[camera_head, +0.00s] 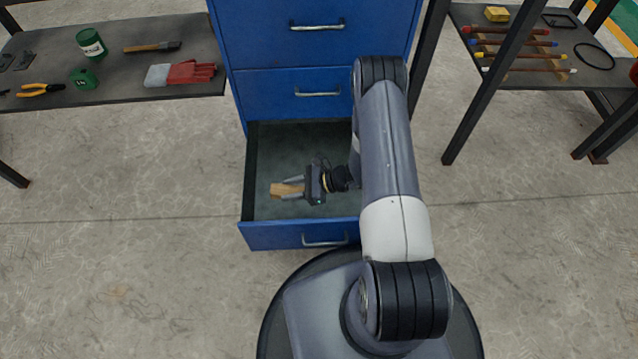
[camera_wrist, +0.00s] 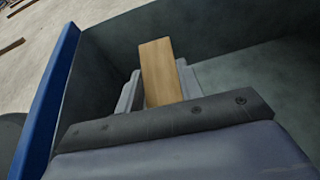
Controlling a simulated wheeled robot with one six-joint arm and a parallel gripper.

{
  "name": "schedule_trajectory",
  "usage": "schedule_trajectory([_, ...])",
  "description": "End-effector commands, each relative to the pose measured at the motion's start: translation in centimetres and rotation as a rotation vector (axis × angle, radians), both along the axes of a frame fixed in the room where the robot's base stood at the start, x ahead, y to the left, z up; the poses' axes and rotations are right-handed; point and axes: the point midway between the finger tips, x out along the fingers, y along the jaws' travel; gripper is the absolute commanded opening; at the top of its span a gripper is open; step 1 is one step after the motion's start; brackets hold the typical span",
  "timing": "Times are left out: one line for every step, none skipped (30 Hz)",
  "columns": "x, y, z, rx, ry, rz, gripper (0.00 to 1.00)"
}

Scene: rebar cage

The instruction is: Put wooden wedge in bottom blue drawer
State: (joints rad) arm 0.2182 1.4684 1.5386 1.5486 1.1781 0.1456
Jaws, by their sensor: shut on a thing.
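The wooden wedge (camera_head: 284,190) is a light brown block held between the fingers of my gripper (camera_head: 293,188). In the wrist view the wedge (camera_wrist: 160,72) sticks out past the fingers of my gripper (camera_wrist: 160,88), one finger on each side. The bottom blue drawer (camera_head: 275,236) is pulled open, with a dark grey interior. From the head view my gripper and the wedge are over the inside of the drawer, towards its left. In the wrist view the drawer's blue front (camera_wrist: 45,100) is at the left. I cannot tell whether the wedge touches the drawer floor.
The blue cabinet (camera_head: 270,95) above has shut drawers with metal handles. A right shelf (camera_head: 500,70) holds several coloured rods and a yellow block. The concrete floor at the left is clear.

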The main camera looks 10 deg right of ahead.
Motion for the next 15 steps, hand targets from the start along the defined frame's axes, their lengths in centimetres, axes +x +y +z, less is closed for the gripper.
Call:
schedule_trajectory([-0.4,0.1,-1.8,0.000,0.001,0.019,0.14])
schedule_trajectory([-0.6,0.2,-2.2,0.000,0.002,0.027,0.14])
schedule_trajectory([-0.8,0.2,-2.6,0.000,0.001,0.039,0.14])
schedule_trajectory([-1.0,0.3,-2.9,0.000,0.000,0.045,0.14])
schedule_trajectory([-1.1,0.3,-3.2,0.000,0.000,0.051,0.14])
schedule_trajectory([-1.2,0.3,-3.6,0.000,0.001,0.055,0.14])
schedule_trajectory([-1.3,0.3,-4.1,0.000,0.001,0.057,0.14])
schedule_trajectory([-1.3,0.3,-4.6,0.000,0.002,0.059,0.14])
schedule_trajectory([-1.4,0.3,-5.4,0.001,0.002,0.060,0.14])
schedule_trajectory([-1.4,0.3,-6.0,0.001,0.002,0.060,0.14])
schedule_trajectory([-1.4,0.3,-6.6,0.000,0.001,0.060,0.14])
schedule_trajectory([-1.4,0.3,-7.4,0.001,0.002,0.060,0.14])
schedule_trajectory([-1.4,0.3,-7.9,0.001,0.002,0.060,0.14])
schedule_trajectory([-1.3,0.3,-8.4,0.000,0.001,0.059,0.14])
schedule_trajectory([-1.3,0.3,-8.9,0.000,0.001,0.059,0.14])
